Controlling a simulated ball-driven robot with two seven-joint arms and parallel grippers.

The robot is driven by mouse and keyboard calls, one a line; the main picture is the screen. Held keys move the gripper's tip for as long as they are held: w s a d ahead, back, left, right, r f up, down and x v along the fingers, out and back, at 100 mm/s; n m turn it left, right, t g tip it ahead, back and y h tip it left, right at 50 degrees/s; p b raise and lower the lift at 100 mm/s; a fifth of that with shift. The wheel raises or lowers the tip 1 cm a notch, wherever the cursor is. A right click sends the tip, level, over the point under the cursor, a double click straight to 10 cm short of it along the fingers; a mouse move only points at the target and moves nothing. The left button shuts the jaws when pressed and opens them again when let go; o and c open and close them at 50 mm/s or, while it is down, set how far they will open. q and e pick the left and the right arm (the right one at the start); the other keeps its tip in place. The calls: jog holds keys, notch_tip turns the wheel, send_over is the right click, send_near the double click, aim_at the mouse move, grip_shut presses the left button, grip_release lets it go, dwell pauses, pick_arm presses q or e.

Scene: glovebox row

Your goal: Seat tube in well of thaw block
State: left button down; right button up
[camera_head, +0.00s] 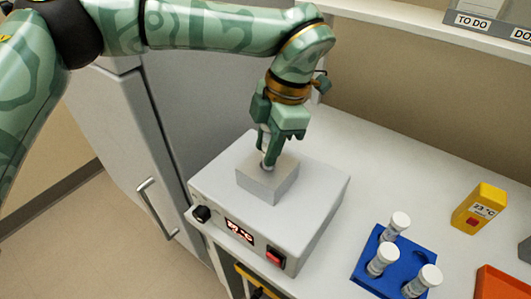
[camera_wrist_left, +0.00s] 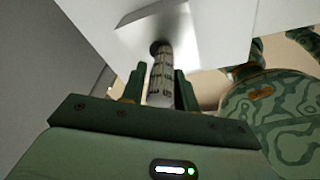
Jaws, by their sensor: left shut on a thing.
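My left gripper (camera_head: 268,148) points down over the thaw block (camera_head: 258,184), a small grey block on top of a white heater unit (camera_head: 310,210). The gripper is shut on a tube, of which a little (camera_head: 267,163) shows below the fingers in the head view. In the left wrist view the labelled tube (camera_wrist_left: 162,75) stands between the green fingers (camera_wrist_left: 160,92). Its far end meets a dark round well (camera_wrist_left: 156,46) in the block's face (camera_wrist_left: 182,28). How deep it sits in the well I cannot tell. My right gripper is not in view.
A blue rack (camera_head: 372,279) with several white-capped tubes stands right of the heater. A yellow timer (camera_head: 479,209) and an orange tray (camera_head: 500,284) lie farther right. A grey cabinet with a handle (camera_head: 158,208) is at left. White counter (camera_head: 375,170) is clear behind the heater.

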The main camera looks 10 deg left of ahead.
pick_arm(q)
jog(key=c, duration=1.1)
grip_release()
jog(key=x, duration=0.2)
jog(key=shift+s+f, duration=0.25)
jog(key=shift+f, duration=0.15)
jog(key=shift+o, duration=0.2)
jog(key=shift+s+d, duration=0.1)
jog(key=shift+d, duration=0.05)
jog(key=w+p+v, duration=0.1)
jog(key=p+v, duration=0.1)
jog(key=v, duration=1)
jog(key=shift+w+r+p, duration=0.2)
jog(key=shift+w+p, duration=0.05)
jog(key=shift+p, duration=0.1)
jog(key=shift+s, duration=0.1)
